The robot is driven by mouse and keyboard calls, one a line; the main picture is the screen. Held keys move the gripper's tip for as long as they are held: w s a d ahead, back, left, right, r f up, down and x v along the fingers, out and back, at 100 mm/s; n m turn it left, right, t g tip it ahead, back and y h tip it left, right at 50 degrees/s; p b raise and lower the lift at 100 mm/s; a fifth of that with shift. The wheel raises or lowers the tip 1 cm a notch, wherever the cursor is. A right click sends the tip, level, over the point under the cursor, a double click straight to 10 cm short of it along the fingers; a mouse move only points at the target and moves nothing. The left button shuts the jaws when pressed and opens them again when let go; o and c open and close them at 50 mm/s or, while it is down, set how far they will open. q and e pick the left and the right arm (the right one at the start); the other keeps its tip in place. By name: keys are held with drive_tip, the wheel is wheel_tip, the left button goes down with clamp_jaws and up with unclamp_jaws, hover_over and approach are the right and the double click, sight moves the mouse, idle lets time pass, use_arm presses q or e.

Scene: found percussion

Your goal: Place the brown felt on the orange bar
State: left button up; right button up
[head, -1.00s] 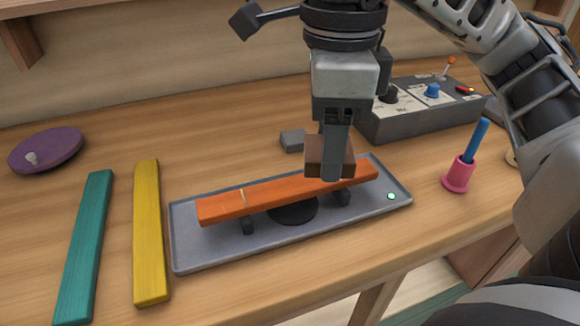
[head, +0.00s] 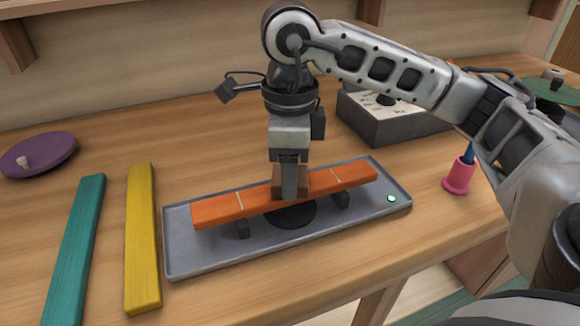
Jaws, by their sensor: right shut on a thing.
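The orange bar (head: 219,208) lies across dark supports on a grey tray (head: 187,262). It has two pale lines across it. My right gripper (head: 289,190) points straight down over the middle of the bar, between the lines. It is shut on the brown felt (head: 277,184), a small block that shows on both sides of the fingers. The felt is at the bar's top and seems to touch it, but I cannot be sure of contact. My left gripper is out of view.
A yellow bar (head: 141,240) and a teal bar (head: 75,250) lie left of the tray. A purple disc (head: 40,155) is at the far left. A control box (head: 400,125) stands behind, and a pink holder (head: 459,177) stands to the right. Bare table lies in front.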

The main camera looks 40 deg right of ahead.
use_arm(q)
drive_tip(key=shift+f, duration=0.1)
use_arm(e)
drive_tip(key=shift+f+b, duration=0.25)
drive_tip(key=shift+b, duration=0.05)
drive_tip(key=o, duration=0.9)
drive_tip(key=shift+r, duration=0.1)
drive_tip(key=shift+o, duration=0.2)
drive_tip(key=shift+r, duration=0.1)
drive_tip(key=shift+r+p, duration=0.3)
drive_tip(key=shift+p, duration=0.1)
use_arm(q)
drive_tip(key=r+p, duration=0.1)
drive_tip(key=p, duration=0.1)
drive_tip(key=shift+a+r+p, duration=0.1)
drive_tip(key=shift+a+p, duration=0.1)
drive_tip(key=shift+p, duration=0.15)
use_arm(e)
wheel_tip(320, 180, up, 12)
drive_tip(key=shift+f, duration=0.2)
